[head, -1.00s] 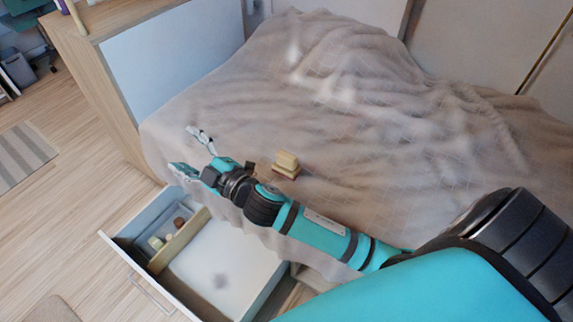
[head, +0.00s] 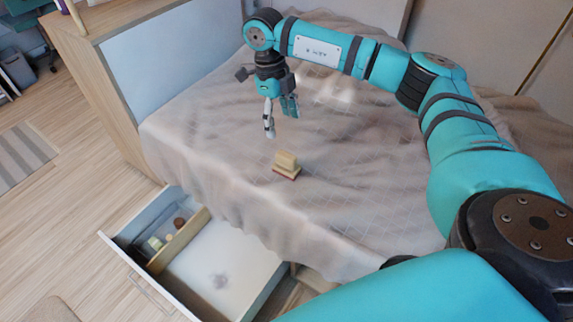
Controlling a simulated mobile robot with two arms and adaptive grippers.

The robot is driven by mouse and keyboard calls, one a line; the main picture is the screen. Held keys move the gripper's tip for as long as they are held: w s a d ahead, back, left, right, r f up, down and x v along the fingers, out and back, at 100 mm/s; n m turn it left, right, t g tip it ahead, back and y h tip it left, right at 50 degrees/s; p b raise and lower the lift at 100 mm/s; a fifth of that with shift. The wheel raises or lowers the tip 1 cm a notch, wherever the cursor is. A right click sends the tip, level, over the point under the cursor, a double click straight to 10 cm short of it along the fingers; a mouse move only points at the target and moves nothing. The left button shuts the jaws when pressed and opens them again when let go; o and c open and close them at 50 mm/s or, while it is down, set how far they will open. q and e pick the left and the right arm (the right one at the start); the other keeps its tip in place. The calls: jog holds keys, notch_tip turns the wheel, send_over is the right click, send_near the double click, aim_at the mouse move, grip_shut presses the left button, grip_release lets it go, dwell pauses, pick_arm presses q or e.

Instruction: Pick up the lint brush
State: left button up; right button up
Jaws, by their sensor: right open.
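The lint brush (head: 287,161) appears to be the small block on the bed, with a pale yellow-tan top and a reddish lower edge. It rests on the beige blanket (head: 350,190) near the bed's front edge. My right gripper (head: 279,127) points down above the bed, a little behind the brush in the picture. Its fingers are apart, with nothing between them. It does not touch the brush. My left gripper is not in view.
An open drawer (head: 225,285) juts from under the bed at lower left. A wooden divider (head: 180,240) separates small items from its white main part. A wooden cabinet (head: 110,95) stands at the bed's left. Wood floor at left is mostly clear.

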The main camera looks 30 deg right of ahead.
aim_at(288, 165)
jog(key=f, duration=0.3)
jog(key=s+f, duration=0.1)
jog(key=f, duration=0.3)
jog(key=f+b, duration=0.1)
jog(key=f, duration=0.2)
jog(key=shift+s+d+f, duration=0.15)
jog(key=shift+d, duration=0.1)
jog(key=shift+s+d+f+b, duration=0.15)
jog(key=shift+f+b, duration=0.15)
jog(key=shift+f, duration=1.25)
jog(key=shift+s+d+f+b, duration=0.15)
jog(key=shift+f+b, duration=0.1)
jog(key=shift+f, duration=1.25)
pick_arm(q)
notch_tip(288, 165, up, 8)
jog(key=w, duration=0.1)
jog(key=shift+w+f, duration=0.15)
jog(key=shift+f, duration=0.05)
pick_arm(e)
jog(key=c, duration=1.3)
jog(key=shift+r, duration=0.1)
